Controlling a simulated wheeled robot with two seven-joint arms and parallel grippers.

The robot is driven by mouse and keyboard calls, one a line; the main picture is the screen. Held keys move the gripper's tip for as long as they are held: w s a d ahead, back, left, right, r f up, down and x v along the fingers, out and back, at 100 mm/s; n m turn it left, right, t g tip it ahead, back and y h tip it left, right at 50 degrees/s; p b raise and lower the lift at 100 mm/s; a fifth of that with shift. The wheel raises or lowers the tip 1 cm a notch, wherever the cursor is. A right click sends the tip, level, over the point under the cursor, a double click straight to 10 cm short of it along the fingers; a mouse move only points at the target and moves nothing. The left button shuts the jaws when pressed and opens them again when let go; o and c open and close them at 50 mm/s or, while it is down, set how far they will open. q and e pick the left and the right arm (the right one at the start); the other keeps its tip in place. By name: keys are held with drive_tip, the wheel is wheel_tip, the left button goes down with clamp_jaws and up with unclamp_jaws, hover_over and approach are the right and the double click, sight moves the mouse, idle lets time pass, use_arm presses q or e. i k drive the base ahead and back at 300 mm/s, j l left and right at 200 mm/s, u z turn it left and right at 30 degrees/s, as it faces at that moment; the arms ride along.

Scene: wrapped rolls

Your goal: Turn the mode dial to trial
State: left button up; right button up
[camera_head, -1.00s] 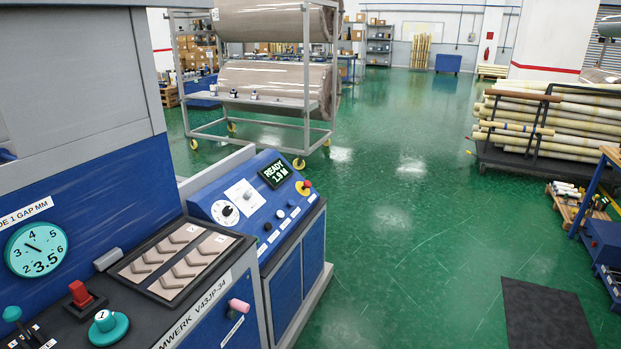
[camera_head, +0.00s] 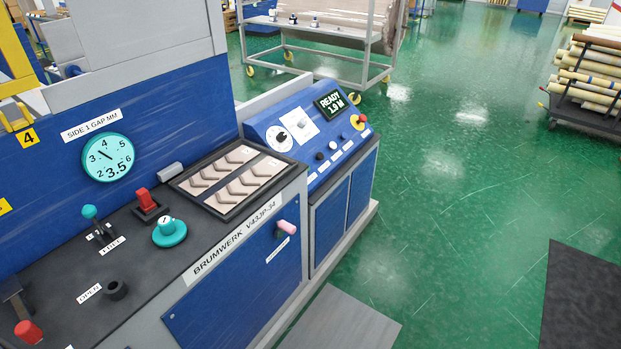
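A blue sloped control panel (camera_head: 310,130) stands at the far end of the machine. On it is a round white dial (camera_head: 279,137) with a dark knob and a white square plate (camera_head: 300,122) beside it. No lettering on either can be read, so I cannot tell which is the mode dial or its setting. A teal knob (camera_head: 169,231) with a white top sits on the nearer dark console. Neither of my grippers is in view.
A display (camera_head: 331,103) reads "READY 1.9 M", with a red knob on yellow (camera_head: 360,120) beside it. A teal gauge (camera_head: 108,158) shows 3.5. The console (camera_head: 130,265) carries a red switch (camera_head: 147,202) and levers. Green floor (camera_head: 450,190) is open to the right.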

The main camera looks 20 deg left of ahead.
sight(301, 123)
drive_tip(key=i+l+u, duration=0.15)
drive_tip(key=i+l, duration=0.15)
drive_tip(key=i+l+u, duration=0.1)
drive_tip(key=i+l, duration=0.15)
drive_tip(key=l, duration=0.2)
drive_tip(key=i+l+u, duration=0.15)
drive_tip(key=i+l, duration=0.15)
drive_tip(key=l, duration=0.1)
